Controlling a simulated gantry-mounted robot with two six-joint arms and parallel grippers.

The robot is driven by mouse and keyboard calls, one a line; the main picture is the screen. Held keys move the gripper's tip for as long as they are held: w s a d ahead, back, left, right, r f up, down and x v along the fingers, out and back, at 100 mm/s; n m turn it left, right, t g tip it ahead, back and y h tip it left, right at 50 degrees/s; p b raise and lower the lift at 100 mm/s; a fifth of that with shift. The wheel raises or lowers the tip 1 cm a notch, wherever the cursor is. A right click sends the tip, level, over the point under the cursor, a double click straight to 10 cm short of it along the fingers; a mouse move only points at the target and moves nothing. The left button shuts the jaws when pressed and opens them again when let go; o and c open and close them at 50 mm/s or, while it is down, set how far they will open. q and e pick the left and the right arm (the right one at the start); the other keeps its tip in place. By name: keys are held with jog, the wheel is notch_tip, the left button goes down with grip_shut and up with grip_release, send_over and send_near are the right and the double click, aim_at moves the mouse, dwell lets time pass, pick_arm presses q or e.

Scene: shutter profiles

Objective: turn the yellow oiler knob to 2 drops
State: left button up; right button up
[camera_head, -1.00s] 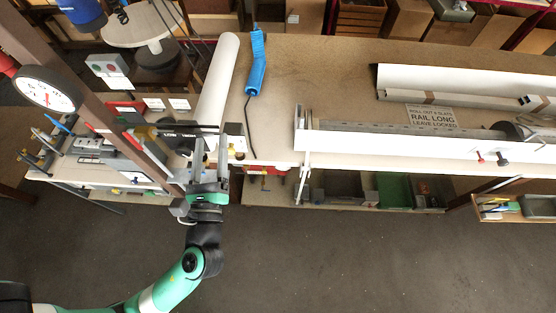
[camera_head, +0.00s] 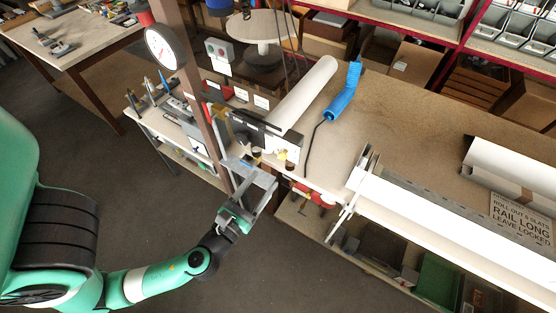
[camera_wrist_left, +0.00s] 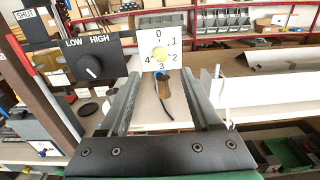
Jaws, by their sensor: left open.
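The yellow oiler knob (camera_wrist_left: 161,52) sits at the centre of a white dial plate (camera_wrist_left: 174,33) marked 0 to 4 in my left wrist view. Which number it points to is too small to tell. In the head view, the dial plate (camera_head: 287,145) is at the bench's front edge, with a small yellow knob (camera_head: 281,156) on it. My left gripper (camera_head: 260,173) is open and empty, just in front of this plate. In the wrist view, its two fingers (camera_wrist_left: 163,78) stand apart, with the knob seen between and above the tips. My right gripper is not in view.
A black LOW/HIGH selector (camera_wrist_left: 92,66) is left of the dial. A white roll (camera_head: 303,93) and a blue coiled hose (camera_head: 342,100) lie behind. A long white rail (camera_head: 430,228) extends right.

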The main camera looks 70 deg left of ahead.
aim_at(281, 158)
pick_arm(q)
jog(key=p+x, duration=0.2)
jog(key=x, duration=0.6)
jog(key=shift+w+a, duration=0.2)
jog(key=shift+w, duration=0.1)
grip_shut()
